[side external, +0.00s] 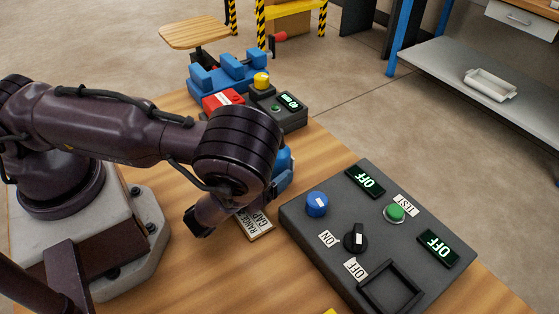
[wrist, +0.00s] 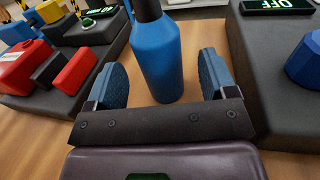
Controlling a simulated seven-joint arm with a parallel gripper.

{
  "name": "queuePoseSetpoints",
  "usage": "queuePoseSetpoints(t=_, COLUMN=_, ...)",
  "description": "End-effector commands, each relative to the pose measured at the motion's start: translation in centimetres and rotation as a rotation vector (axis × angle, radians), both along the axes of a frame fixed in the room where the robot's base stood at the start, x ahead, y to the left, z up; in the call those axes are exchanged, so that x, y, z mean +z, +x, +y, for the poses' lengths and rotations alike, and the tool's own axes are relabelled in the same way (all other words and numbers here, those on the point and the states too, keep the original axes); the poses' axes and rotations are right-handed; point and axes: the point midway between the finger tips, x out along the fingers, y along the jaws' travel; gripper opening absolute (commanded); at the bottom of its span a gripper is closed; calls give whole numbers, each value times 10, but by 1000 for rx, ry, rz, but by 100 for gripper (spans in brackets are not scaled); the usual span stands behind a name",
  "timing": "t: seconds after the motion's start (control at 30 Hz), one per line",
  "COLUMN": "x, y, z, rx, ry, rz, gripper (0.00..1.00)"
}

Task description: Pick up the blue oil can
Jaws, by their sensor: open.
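The blue oil can (wrist: 157,58) stands upright on the wooden table in the wrist view, with a dark neck at the top. My gripper (wrist: 160,78) is open, with one blue round pad on each side of the can and visible gaps between pads and can. In the side view my wrist hides most of this spot. Some blue shows just right of my wrist there, and I cannot tell whether it is can or finger pad.
A dark control panel (side external: 335,245) with a blue knob (side external: 316,204), a green button and OFF displays stands close on the right. A red box (side external: 222,101), a blue fixture (side external: 228,73) and a small box with a yellow button (side external: 261,81) stand behind. A label plate (side external: 254,226) lies near my wrist.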

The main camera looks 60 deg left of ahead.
Motion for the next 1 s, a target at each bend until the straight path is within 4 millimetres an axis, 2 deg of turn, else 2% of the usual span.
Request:
queuePoseSetpoints(t=0.1, x=1, y=19, z=4, rx=2, ry=0, rz=-3, gripper=78)
queuePoseSetpoints(t=0.2, x=0, y=28, z=6, rx=2, ry=0, rz=-1, gripper=78)
queuePoseSetpoints(t=0.47, x=0, y=31, z=7, rx=1, ry=1, rz=0, gripper=78)
queuePoseSetpoints(t=0.73, x=0, y=31, z=6, rx=1, ry=1, rz=0, gripper=18)
queuePoseSetpoints(t=0.77, x=1, y=31, z=7, rx=1, ry=1, rz=-1, gripper=14)
queuePoseSetpoints(t=1.0, x=2, y=31, z=6, rx=1, ry=1, rz=-1, gripper=14)
